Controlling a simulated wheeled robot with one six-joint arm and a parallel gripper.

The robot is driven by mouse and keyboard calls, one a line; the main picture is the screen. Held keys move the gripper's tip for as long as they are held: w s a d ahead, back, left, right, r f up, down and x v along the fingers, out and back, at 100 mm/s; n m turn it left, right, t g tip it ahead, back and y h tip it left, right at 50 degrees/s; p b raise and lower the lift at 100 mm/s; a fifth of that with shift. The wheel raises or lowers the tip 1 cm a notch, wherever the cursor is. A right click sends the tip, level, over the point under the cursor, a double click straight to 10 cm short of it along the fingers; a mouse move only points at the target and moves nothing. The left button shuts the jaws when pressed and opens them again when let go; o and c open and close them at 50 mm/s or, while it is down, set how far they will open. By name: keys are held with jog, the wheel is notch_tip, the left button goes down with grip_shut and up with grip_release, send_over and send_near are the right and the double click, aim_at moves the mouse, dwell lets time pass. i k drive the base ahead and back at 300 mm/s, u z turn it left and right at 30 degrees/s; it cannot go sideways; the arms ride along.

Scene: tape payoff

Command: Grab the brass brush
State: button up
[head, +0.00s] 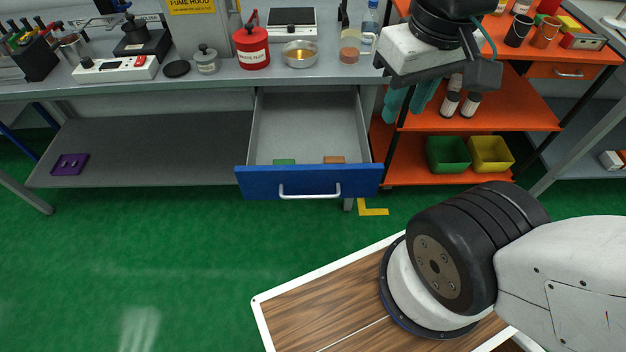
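I cannot clearly make out a brass brush in the head view. The blue-fronted drawer (263,183) under the bench is pulled open. Just inside its front wall show a small green piece (285,162) and a small orange-brown piece (334,159); the front hides most of both, and I cannot tell what they are. My gripper (436,74) is at the upper right, in front of the orange shelf unit and right of the drawer. Its dark fingers stand wide apart and nothing shows between them.
The orange shelf unit (527,117) holds green and yellow bins. A purple piece (69,165) lies on the lower shelf. The green floor is clear at left.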

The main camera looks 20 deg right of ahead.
aim_at(327, 159)
jog(key=k, duration=0.5)
jog(key=u, duration=1.5)
jog(key=i, duration=0.85)
jog(key=z, duration=1.7)
